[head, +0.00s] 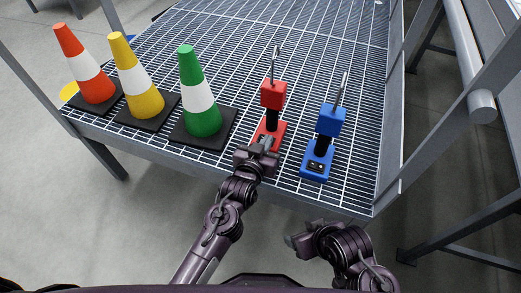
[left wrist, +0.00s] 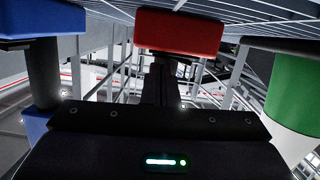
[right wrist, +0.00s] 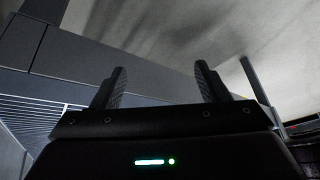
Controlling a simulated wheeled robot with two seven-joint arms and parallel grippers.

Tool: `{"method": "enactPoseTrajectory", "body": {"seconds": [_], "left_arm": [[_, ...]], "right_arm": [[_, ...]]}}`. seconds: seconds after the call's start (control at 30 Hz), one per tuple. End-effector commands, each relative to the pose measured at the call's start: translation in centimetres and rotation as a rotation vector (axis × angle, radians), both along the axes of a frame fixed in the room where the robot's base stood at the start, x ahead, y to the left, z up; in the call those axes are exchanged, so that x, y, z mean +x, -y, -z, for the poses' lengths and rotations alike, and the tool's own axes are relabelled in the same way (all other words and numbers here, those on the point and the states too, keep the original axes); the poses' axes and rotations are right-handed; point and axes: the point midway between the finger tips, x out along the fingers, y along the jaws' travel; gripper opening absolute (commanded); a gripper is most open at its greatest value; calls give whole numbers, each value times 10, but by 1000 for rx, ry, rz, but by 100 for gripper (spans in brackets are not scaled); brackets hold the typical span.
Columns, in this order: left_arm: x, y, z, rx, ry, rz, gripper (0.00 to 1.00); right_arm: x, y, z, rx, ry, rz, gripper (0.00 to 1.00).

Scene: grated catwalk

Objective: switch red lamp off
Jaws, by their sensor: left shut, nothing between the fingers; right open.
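The red lamp (head: 272,98) stands upright on the grated catwalk, with a red head, a dark stem and a red base. Its red head also shows in the left wrist view (left wrist: 180,32), straight ahead of the fingers. My left gripper (head: 264,145) is shut and empty at the front of the red base. It hides the near part of that base, so I cannot see the switch or tell whether the fingers touch it. My right gripper (right wrist: 160,88) is open and empty; in the head view it is low, off the catwalk's front edge.
A blue lamp (head: 330,120) with a dark switch on its base stands just right of the red one. A green cone (head: 201,110), a yellow cone (head: 138,90) and an orange cone (head: 88,75) stand to the left. The grating (head: 300,30) behind the lamps is clear.

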Motion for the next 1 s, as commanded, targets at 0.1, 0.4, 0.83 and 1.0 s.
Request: {"method": "enactPoseTrajectory", "body": {"seconds": [0.1, 0.4, 0.83, 1.0], "left_arm": [[5, -1, -25, 0, 2, 0, 0], [-32, -15, -46, 2, -3, -1, 0], [-83, -29, -59, 1, 1, -1, 0], [-84, -29, -59, 1, 1, -1, 0]], "right_arm": [[-5, 19, -13, -57, -89, 31, 68], [-22, 53, -19, -153, -272, 92, 68], [-26, 63, -15, -179, -326, 113, 68], [-26, 63, -13, -179, -328, 114, 68]]}}
